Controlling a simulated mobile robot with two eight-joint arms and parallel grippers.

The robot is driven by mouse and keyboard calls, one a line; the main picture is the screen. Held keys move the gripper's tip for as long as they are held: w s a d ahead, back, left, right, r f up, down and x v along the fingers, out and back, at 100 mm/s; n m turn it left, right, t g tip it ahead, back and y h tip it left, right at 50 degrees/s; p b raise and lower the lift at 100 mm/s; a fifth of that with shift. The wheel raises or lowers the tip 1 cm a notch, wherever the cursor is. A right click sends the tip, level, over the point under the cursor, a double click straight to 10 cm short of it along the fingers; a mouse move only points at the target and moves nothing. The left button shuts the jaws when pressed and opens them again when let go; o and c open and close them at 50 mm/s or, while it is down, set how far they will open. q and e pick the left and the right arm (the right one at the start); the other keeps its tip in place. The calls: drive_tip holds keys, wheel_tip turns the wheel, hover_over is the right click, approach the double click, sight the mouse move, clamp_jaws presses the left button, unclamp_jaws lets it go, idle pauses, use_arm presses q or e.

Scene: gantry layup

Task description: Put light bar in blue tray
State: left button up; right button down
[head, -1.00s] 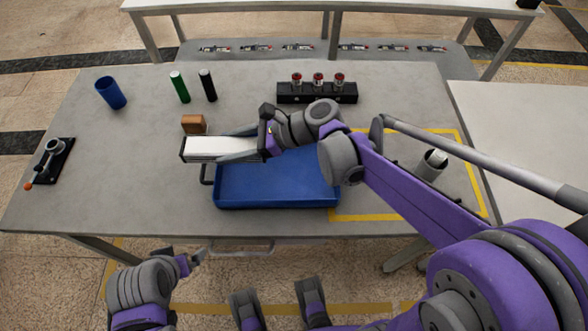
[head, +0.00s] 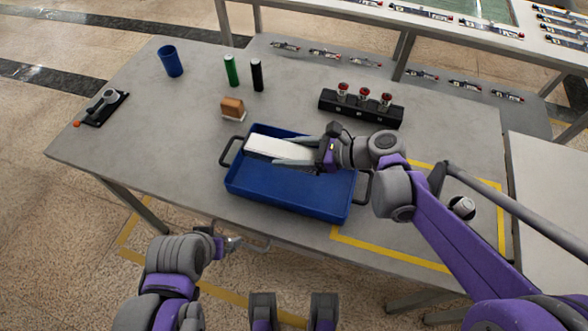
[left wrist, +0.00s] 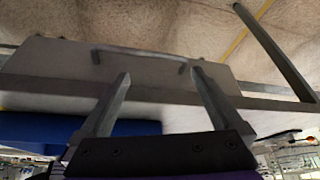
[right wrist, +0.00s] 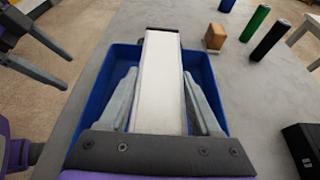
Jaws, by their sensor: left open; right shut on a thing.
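The light bar (head: 283,149) is a long white bar with dark end caps. My right gripper (head: 292,154) is shut on it, with a finger along each side. The right wrist view shows the bar (right wrist: 160,85) between the two fingers (right wrist: 160,103), over the blue tray (right wrist: 207,70). In the head view the blue tray (head: 285,197) has dark handles at both ends, and the bar lies along its back part. I cannot tell whether the bar touches the tray floor. My left gripper (head: 236,243) is open and empty in front of the table; its fingers (left wrist: 160,75) show apart in the left wrist view.
Behind the tray stand a brown block (head: 232,106), a green cylinder (head: 231,71), a black cylinder (head: 257,75) and a blue cup (head: 171,61). A black holder with red-topped parts (head: 361,108) is at the back right.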

sight(289, 173)
drive_tip(key=shift+f+b, duration=0.65)
drive_tip(key=shift+f, duration=2.5)
drive_tip(key=shift+f, duration=0.1)
drive_tip(key=c, duration=0.5)
unclamp_jaws()
drive_tip(key=shift+f, duration=0.15)
drive_tip(key=o, duration=0.4)
drive_tip(key=shift+r, duration=0.25)
drive_tip(key=shift+s+d+r, duration=0.1)
drive_tip(key=shift+d+r, duration=0.1)
drive_tip(key=shift+d, duration=0.15)
drive_tip(key=p+v, duration=0.1)
drive_tip(key=v, duration=1)
drive_tip(key=shift+d, duration=0.15)
